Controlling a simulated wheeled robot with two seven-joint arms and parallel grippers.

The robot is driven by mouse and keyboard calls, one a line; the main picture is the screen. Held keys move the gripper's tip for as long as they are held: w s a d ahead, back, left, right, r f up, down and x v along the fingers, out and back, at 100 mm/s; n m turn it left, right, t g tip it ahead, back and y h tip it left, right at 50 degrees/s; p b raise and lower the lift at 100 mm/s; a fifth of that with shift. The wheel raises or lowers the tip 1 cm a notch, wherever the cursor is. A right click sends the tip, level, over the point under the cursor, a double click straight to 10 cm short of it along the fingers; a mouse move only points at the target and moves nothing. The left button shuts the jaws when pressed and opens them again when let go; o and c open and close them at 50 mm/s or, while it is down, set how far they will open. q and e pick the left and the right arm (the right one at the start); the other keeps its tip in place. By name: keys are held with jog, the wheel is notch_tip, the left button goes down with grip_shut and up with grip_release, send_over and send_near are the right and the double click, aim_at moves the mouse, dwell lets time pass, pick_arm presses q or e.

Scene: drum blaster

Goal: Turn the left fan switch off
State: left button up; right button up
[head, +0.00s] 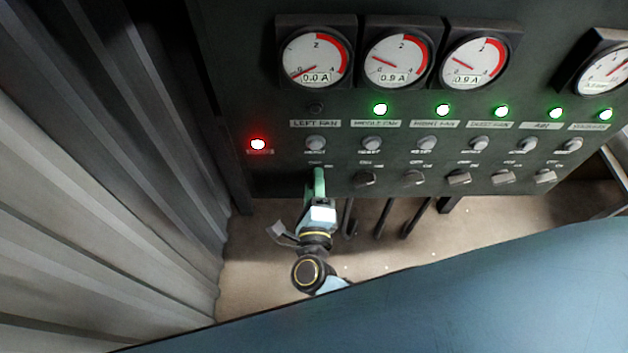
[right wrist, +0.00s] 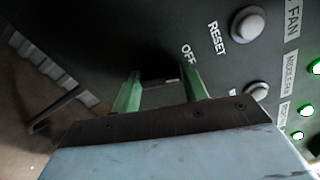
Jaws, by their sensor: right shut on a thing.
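The left fan column on the dark control panel (head: 255,100) has a gauge (head: 315,58) reading 0.0 A, an unlit lamp (head: 316,108), the label LEFT FAN (head: 315,124) and a grey reset button (head: 315,143). My right gripper (head: 319,178) is at the panel's lower edge below that button, where it covers the left fan switch. In the right wrist view its green fingers (right wrist: 162,88) straddle the dark switch just below the OFF mark and are shut on it. The switch is mostly in shadow, so its angle cannot be told. My left gripper is out of view.
A red lamp (head: 258,144) is lit at the panel's left. Green lamps (head: 380,109) are lit over the other columns. The middle fan switch (head: 364,179) is close on the right. A corrugated wall (head: 110,180) stands at the left.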

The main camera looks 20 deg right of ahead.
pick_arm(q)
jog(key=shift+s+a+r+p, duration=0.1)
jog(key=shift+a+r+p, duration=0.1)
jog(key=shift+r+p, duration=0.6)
pick_arm(e)
jog(key=shift+n, duration=1.7)
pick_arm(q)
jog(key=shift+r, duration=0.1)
pick_arm(e)
jog(key=o, duration=1)
